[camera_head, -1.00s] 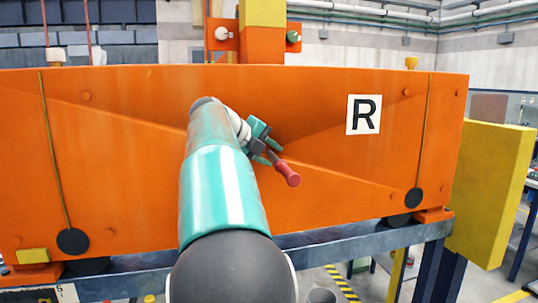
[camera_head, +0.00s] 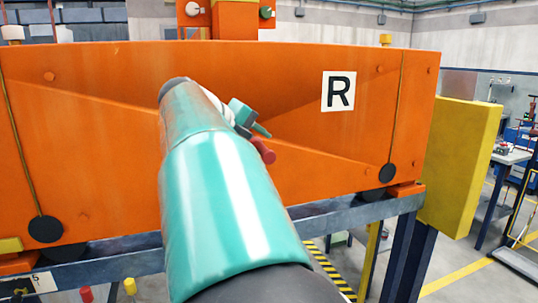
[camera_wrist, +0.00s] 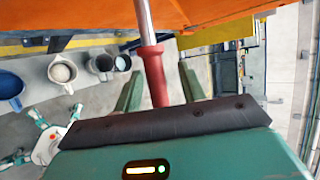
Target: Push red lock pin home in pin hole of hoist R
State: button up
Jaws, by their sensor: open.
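The hoist labelled R is a large orange beam (camera_head: 330,150) across the head view, with its R plate (camera_head: 338,91) at upper right. The red lock pin (camera_head: 264,151) shows as a short red handle just below my gripper (camera_head: 252,120), partly hidden by my arm. In the wrist view the red handle (camera_wrist: 154,76) lies between the two green fingers of my gripper (camera_wrist: 160,88). Gaps show on both sides, so the fingers are open and not clamped. The pin's silver shaft (camera_wrist: 146,22) runs up out of view beside the orange face. The pin hole is not visible.
A blue-grey support frame (camera_head: 345,217) carries the hoist. A yellow panel (camera_head: 460,165) stands at its right end. The wrist view shows several buckets, including a blue one (camera_wrist: 10,88), and a white legged object (camera_wrist: 52,145) below. Floor is clear at lower right.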

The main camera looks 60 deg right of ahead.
aim_at(269, 155)
jog(key=s+a, duration=0.6)
jog(key=shift+r, duration=0.1)
jog(key=shift+s+a, duration=0.3)
jog(key=shift+s, duration=0.1)
jog(key=shift+w, duration=0.1)
